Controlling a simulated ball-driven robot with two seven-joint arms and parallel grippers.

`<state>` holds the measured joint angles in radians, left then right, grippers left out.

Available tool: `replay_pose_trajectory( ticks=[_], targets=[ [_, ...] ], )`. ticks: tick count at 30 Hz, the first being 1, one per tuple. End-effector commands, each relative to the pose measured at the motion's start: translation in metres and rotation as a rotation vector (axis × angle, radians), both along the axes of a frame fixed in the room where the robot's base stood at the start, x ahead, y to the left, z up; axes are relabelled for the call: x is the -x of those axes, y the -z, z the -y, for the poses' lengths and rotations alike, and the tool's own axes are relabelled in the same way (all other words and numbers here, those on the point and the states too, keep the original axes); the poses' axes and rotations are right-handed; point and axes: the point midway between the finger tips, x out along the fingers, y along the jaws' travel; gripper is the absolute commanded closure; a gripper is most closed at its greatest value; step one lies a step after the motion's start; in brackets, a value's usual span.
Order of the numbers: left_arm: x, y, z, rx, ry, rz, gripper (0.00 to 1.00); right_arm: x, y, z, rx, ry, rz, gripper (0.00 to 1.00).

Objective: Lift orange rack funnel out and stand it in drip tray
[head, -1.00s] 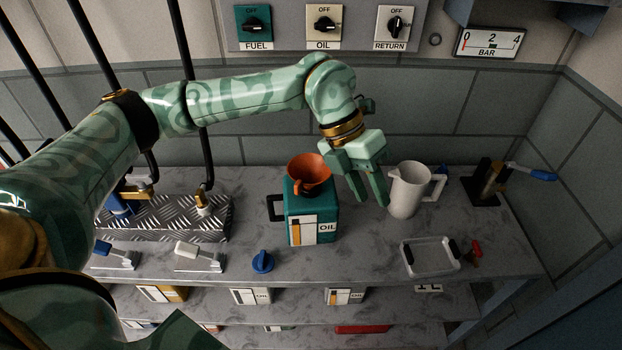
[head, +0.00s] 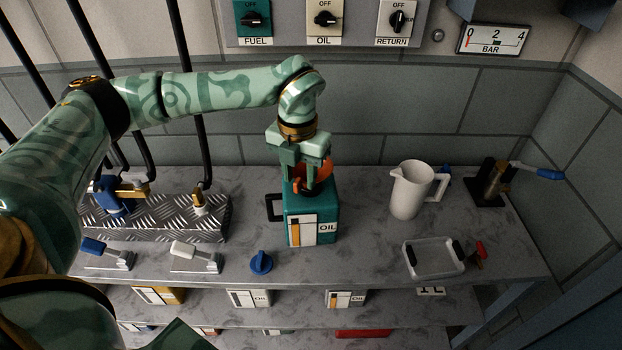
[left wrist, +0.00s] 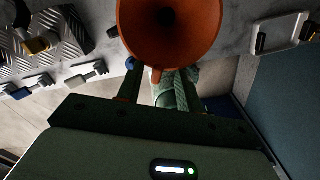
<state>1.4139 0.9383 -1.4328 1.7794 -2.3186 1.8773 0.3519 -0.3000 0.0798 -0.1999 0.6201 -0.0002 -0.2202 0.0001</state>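The orange funnel (head: 313,172) sits in the top of the teal oil can (head: 300,215) on the bench. My left gripper (head: 308,178) points down at the funnel, its fingers in front of and partly hiding it. In the left wrist view the funnel's wide mouth (left wrist: 170,25) faces the camera, with a small tab on its near rim. The left fingers (left wrist: 160,88) are apart there, with the tab between them; I see no closed grip. The drip tray (head: 408,262), pale and rectangular with dark grips, stands empty at the right front. My right gripper is not in view.
A white jug (head: 408,190) stands between the can and a blue-handled lever device (head: 490,185) at right. A blue knob (head: 261,262) lies in front of the can. A red tap (head: 479,256) is beside the tray. Treadplate (head: 160,222) and valves are left.

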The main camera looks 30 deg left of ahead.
Motion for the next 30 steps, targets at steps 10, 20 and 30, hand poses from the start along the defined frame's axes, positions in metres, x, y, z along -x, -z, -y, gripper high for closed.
replay_pose_trajectory(
  ticks=[10, 20, 30],
  targets=[
    [-0.001, 0.05, -0.003, 0.0, 0.001, -0.004, 0.64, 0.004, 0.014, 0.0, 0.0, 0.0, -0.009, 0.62],
    [-0.001, 0.049, -0.003, 0.001, 0.001, -0.001, 0.94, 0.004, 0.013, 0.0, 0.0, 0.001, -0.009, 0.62],
    [-0.002, 0.049, -0.004, 0.001, 0.001, -0.001, 1.0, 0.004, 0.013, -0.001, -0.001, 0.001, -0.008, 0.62]
  ],
)
